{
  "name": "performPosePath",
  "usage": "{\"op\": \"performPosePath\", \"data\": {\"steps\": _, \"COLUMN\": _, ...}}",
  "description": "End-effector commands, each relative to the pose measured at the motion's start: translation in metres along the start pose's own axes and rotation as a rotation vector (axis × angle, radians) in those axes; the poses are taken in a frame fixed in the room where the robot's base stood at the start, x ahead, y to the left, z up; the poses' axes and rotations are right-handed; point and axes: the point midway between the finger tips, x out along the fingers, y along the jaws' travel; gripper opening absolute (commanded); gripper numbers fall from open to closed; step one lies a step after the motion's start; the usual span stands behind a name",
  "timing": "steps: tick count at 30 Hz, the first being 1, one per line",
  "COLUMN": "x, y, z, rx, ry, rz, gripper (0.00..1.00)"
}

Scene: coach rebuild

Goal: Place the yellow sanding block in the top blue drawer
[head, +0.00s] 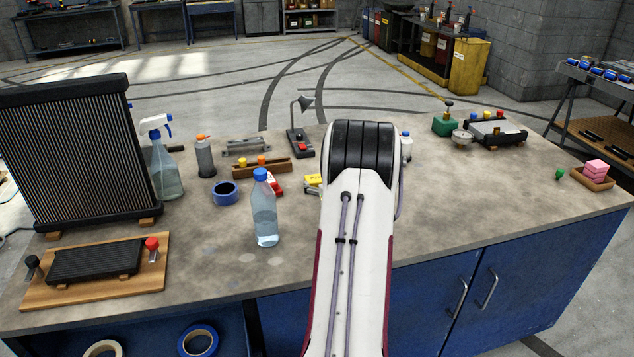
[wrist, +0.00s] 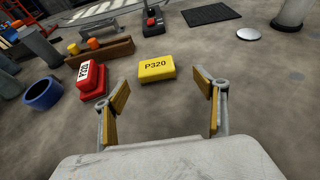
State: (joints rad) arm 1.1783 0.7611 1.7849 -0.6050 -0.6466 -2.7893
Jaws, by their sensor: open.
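The yellow sanding block (wrist: 156,68), marked P320, lies flat on the workbench in the wrist view, ahead of my gripper (wrist: 163,108) and between the lines of its two fingers. In the head view only part of the yellow block (head: 313,180) shows at the left edge of my arm. My gripper is open and empty, its fingers wide apart and not touching the block. My arm hides the gripper in the head view. Blue cabinet fronts (head: 440,300) show under the bench; no open top drawer is visible.
A red sanding block (wrist: 91,80) lies just left of the yellow one. Blue tape (wrist: 42,94) and a wooden holder (wrist: 100,51) are farther left. A water bottle (head: 264,210) stands left of my arm.

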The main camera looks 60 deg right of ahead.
Motion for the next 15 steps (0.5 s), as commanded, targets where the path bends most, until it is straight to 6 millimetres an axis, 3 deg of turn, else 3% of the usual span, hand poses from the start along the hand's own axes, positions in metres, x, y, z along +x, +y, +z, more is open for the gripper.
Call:
{"op": "performPosePath", "data": {"steps": 8, "x": 0.002, "y": 0.0, "z": 0.0, "rx": 0.0, "ry": 0.0, "rz": 0.0, "gripper": 0.72}}
{"op": "performPosePath", "data": {"steps": 15, "x": 0.016, "y": 0.001, "z": 0.0, "rx": -0.001, "ry": 0.0, "rz": 0.001, "gripper": 0.72}}
